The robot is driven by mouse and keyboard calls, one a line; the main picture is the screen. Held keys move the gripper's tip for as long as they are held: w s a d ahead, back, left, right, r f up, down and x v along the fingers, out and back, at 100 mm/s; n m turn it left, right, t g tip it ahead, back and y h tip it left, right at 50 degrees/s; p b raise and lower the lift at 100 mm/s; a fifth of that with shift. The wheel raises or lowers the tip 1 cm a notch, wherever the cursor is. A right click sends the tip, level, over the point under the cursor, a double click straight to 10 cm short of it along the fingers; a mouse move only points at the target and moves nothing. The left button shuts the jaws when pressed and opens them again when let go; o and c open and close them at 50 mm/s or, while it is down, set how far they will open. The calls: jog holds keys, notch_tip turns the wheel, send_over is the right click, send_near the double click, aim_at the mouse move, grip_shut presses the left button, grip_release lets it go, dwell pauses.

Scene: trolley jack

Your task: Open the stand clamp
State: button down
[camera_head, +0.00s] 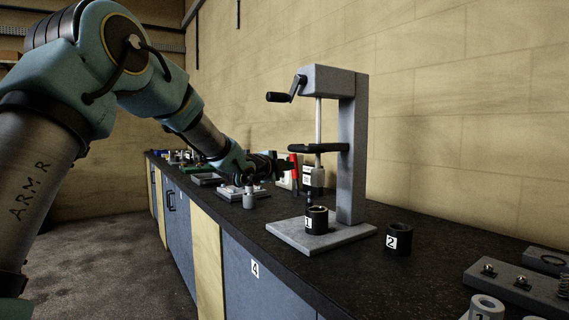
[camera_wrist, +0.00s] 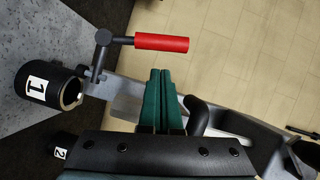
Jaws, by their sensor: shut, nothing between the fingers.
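The grey stand (camera_head: 352,150) rises from a flat base plate on the bench. A black clamp arm (camera_head: 325,148) reaches left from its post around the vertical rod. The clamp's red handle (camera_head: 294,172) hangs roughly upright at the arm's left end. In the wrist view the red handle (camera_wrist: 162,42) lies across the picture just beyond my fingertips, joined to a dark crank piece (camera_wrist: 101,58). My gripper (camera_head: 283,165) is shut and empty, close to the left of the handle. Its green fingers (camera_wrist: 160,72) are together, with a gap visible in that view between their tips and the handle.
A black cup marked 1 (camera_head: 317,219) stands on the base plate (camera_head: 340,236), and a cup marked 2 (camera_head: 398,239) stands right of it. A black-knobbed crank (camera_head: 287,92) sticks out at the top. Small parts crowd the bench behind my gripper. A grey rack (camera_head: 520,287) lies front right.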

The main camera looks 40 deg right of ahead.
jog(key=shift+p+x, duration=0.85)
jog(key=shift+x, duration=1.85)
